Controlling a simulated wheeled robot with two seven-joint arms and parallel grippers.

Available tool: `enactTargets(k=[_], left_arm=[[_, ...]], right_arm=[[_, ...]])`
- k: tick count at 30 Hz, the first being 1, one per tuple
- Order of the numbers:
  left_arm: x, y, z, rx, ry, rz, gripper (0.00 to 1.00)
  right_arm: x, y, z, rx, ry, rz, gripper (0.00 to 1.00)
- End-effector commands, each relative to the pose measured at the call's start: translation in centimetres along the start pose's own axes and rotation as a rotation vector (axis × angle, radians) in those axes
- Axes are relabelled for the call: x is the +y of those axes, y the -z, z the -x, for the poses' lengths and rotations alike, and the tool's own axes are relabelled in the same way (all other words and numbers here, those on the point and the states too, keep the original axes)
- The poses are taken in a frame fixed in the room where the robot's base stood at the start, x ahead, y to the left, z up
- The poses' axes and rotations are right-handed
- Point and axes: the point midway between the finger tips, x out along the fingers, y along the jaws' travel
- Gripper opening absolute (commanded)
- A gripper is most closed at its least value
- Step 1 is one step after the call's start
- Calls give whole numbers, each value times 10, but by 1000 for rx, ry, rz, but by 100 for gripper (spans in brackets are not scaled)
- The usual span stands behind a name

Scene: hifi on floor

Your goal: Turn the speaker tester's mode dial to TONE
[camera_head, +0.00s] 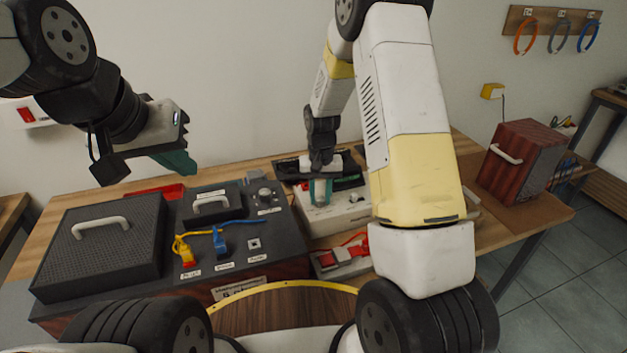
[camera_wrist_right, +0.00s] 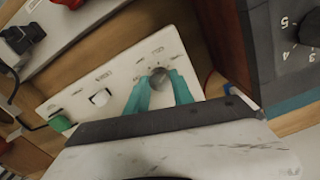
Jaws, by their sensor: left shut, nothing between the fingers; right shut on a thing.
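The speaker tester is a cream-white box (camera_head: 335,218) on the table behind the hifi unit; its sloping panel also shows in the right wrist view (camera_wrist_right: 118,72). Its mode dial is a round grey knob (camera_wrist_right: 159,77) with small marks around it, too blurred to read. My right gripper (camera_wrist_right: 162,86) has its teal fingers shut on this dial, one on each side. In the head view my right gripper (camera_head: 320,190) points down at the tester, hiding the dial. My left gripper (camera_head: 180,163) is shut and empty, raised over the left of the table.
A black unit (camera_head: 285,240) with yellow and blue plugs stands left of the tester, with a handled black speaker panel (camera_head: 140,235) beside it. A red-and-white switch box (camera_head: 342,261) lies in front of the tester. A dark red box (camera_head: 520,160) stands at right.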

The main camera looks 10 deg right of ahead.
Motion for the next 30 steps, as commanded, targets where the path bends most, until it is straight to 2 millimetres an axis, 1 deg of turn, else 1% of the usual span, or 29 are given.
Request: enactTargets(k=[9, 25, 26, 28, 29, 30], left_arm=[[0, 0, 0, 0, 0, 0, 0], [0, 0, 0, 0, 0, 0, 0], [0, 0, 0, 0, 0, 0, 0], [0, 0, 0, 0, 0, 0, 0], [0, 0, 0, 0, 0, 0, 0], [0, 0, 0, 0, 0, 0, 0]], right_arm=[[0, 1, 0, 4, 1, -116, 0], [0, 1, 0, 4, 2, -139, 0], [0, 1, 0, 4, 2, -139, 33], [0, 1, 0, 3, 2, -139, 46], [0, 1, 0, 3, 2, -139, 51], [0, 1, 0, 3, 1, -139, 51]])
